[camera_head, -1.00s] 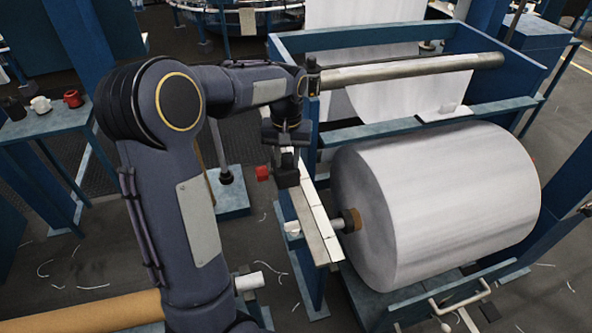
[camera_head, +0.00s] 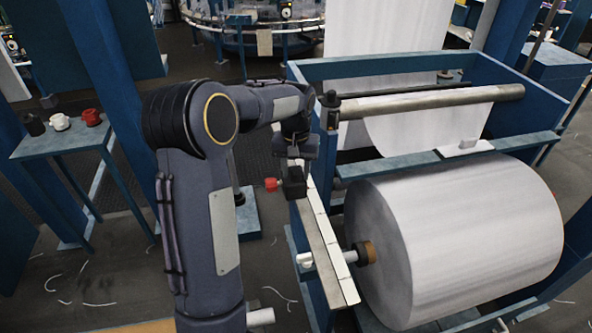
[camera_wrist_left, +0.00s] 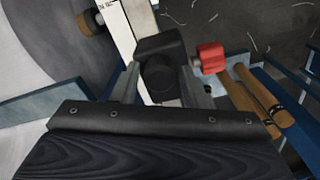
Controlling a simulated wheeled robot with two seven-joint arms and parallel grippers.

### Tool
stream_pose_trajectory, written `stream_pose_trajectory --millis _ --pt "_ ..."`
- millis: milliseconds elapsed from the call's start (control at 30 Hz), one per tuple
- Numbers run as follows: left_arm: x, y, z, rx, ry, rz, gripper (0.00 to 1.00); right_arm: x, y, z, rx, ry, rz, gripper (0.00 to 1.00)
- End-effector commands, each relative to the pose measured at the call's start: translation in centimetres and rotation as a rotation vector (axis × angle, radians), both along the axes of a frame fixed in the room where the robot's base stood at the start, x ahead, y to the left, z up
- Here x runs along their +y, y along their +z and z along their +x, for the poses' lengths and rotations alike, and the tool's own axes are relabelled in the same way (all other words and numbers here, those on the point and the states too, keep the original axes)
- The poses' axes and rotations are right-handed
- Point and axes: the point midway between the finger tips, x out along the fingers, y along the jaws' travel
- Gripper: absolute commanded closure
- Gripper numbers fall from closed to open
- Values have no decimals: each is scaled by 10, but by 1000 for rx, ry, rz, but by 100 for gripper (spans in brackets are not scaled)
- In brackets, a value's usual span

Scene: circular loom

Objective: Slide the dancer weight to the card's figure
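The dancer weight is a black block (camera_head: 293,184) with a red knob (camera_head: 271,184) on its left side. It sits on a long pale beam (camera_head: 327,248) beside the big white roll. My left gripper (camera_head: 294,165) is over the weight, reaching down from above. In the left wrist view the black block (camera_wrist_left: 160,68) lies between the two fingers of the gripper (camera_wrist_left: 165,88), which appear closed on its sides. The red knob (camera_wrist_left: 211,57) sticks out to the right there. Small marks on the beam (camera_wrist_left: 122,25) are unreadable. I cannot identify a readable card. My right gripper is out of view.
The white roll (camera_head: 455,235) fills the right side, with a brown hub (camera_head: 366,253) close to the beam. A metal roller (camera_head: 430,101) crosses the blue frame behind. A side table (camera_head: 62,142) at left holds black, white and red pieces.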

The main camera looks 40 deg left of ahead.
Motion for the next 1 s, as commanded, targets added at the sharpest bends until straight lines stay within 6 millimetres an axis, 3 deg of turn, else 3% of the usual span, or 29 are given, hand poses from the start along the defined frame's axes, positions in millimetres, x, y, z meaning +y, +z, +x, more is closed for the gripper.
stream_pose_trajectory --millis 400,800,1000 --pt "-1 3 -1 5 -4 -1 50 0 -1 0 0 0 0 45" --pt "-1 64 0 1 -4 0 50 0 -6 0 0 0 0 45" --pt "-1 77 -1 5 -3 -1 50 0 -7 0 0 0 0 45"
